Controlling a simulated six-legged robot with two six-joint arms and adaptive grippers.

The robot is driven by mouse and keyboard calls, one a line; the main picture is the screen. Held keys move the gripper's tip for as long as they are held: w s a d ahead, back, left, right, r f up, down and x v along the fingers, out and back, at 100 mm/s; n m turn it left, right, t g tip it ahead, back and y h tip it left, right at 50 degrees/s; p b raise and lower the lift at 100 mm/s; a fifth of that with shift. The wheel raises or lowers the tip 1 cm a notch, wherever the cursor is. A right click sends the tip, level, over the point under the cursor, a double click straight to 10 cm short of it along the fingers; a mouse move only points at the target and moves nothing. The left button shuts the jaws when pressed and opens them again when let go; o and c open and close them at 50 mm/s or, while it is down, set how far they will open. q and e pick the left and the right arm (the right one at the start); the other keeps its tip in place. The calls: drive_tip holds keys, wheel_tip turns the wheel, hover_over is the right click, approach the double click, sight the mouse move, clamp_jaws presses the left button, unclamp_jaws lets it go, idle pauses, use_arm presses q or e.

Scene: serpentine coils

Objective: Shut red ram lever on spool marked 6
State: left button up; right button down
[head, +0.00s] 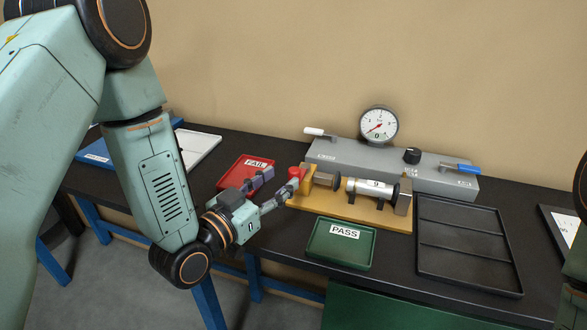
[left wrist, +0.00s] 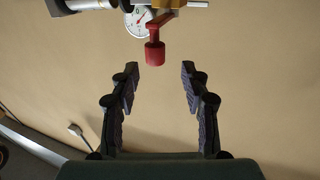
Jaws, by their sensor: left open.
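The red ram lever (head: 296,173) ends in a round red knob at the left end of the tan fixture (head: 335,213). In the left wrist view the red lever (left wrist: 155,51) hangs near the fingertips, roughly midway between them. My left gripper (head: 283,179) is open, its fingers close to the knob on either side; it also shows open and empty in the left wrist view (left wrist: 160,72). I cannot tell whether a finger touches the knob. The silver spool (head: 369,187) lies in the fixture; its mark looks like a 9 or a 6. My right gripper is not in view.
A grey box (head: 330,150) with a dial gauge (head: 378,125), a white lever and a blue lever (head: 461,168) stands behind. A red FAIL tray (head: 236,177), green PASS tray (head: 342,258) and black divided tray (head: 470,285) surround the fixture.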

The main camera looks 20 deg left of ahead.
sight(292, 169)
use_arm(q)
drive_tip(key=x, duration=0.2)
drive_tip(key=d+x, duration=0.1)
drive_tip(key=x, duration=0.2)
drive_tip(key=shift+s+r, duration=0.1)
drive_tip(key=shift+s, duration=0.1)
drive_tip(key=shift+w+a, duration=0.3)
drive_tip(key=shift+a, duration=0.05)
drive_tip(key=shift+d, duration=0.4)
drive_tip(key=c, duration=0.4)
drive_tip(key=shift+a, duration=0.3)
drive_tip(key=c, duration=0.4)
drive_tip(key=shift+d, duration=0.15)
clamp_jaws()
